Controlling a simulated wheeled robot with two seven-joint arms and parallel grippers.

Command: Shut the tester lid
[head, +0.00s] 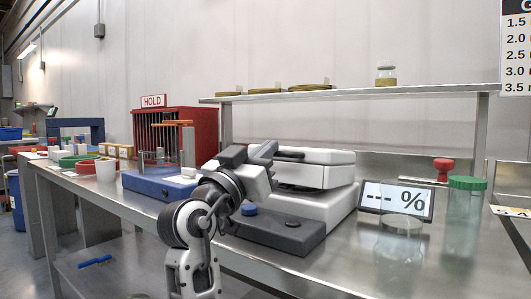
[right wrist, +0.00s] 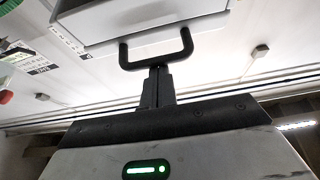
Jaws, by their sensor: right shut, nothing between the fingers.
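The tester (head: 330,200) is a white machine with a dark grey front base on the bench, right of centre. Its white lid (head: 318,157) sits on top, with a gap to the dark base in front; its exact angle is hard to tell. In the right wrist view the lid's underside or front (right wrist: 150,18) carries a black U-shaped handle (right wrist: 186,45). My right gripper (head: 270,150) is at the tester's front left, by the lid. In the wrist view the shut, empty fingertips (right wrist: 158,70) are at the handle's bar, touching or nearly so. My left gripper is not seen.
A blue device (head: 160,184) and a red HOLD rack (head: 175,130) are left. A shelf (head: 350,92) runs above.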

